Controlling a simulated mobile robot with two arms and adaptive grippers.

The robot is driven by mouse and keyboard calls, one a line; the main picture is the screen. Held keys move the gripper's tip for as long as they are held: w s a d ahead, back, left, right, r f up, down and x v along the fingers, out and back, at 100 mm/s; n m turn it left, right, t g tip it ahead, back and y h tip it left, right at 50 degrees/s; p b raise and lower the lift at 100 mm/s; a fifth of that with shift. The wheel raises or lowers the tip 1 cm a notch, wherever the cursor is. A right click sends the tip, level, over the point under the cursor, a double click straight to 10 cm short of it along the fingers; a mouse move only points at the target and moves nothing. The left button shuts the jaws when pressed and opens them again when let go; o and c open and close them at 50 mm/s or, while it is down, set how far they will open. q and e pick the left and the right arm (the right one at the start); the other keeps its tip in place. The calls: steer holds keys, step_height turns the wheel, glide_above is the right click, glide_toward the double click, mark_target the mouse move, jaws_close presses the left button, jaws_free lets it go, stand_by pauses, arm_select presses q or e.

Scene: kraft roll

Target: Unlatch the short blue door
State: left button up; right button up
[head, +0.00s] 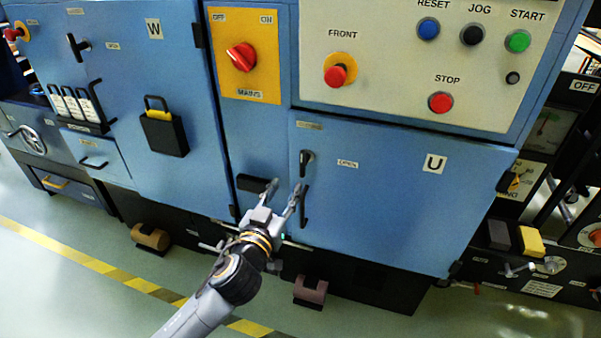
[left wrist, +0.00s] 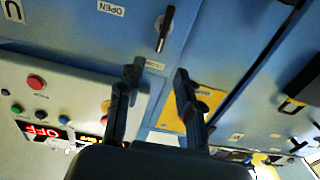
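The short blue door (head: 395,205), marked U, is closed on the lower front of the machine. Its small dark latch lever (head: 306,162) sits near the door's upper left edge and points roughly downward. A black pull handle (head: 304,206) is below the latch. My left gripper (head: 284,187) is open and empty, in front of the door's left edge, below the latch and left of the handle in the head view. In the left wrist view, the open fingers (left wrist: 158,74) stand apart from the latch (left wrist: 165,28), which shows above them in the picture. My right gripper is not in view.
A control panel (head: 400,95) with several buttons is above the door. A yellow mains switch plate (head: 245,60) is up and left. A taller blue door (head: 160,90), marked W, carries a black padlock-like box (head: 164,133).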

mark_target(302, 159)
arm_select(q)
steer(key=b+x, duration=0.1)
steer(key=x, duration=1.1)
steer(key=shift+w+f, duration=0.1)
steer(key=shift+w, duration=0.1)
steer(key=shift+w+d, duration=0.2)
steer(key=shift+w, duration=0.4)
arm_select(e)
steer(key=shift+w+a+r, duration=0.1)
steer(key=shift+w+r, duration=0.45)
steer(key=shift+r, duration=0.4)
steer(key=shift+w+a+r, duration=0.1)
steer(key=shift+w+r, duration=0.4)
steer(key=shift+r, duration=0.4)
arm_select(q)
jaws_close()
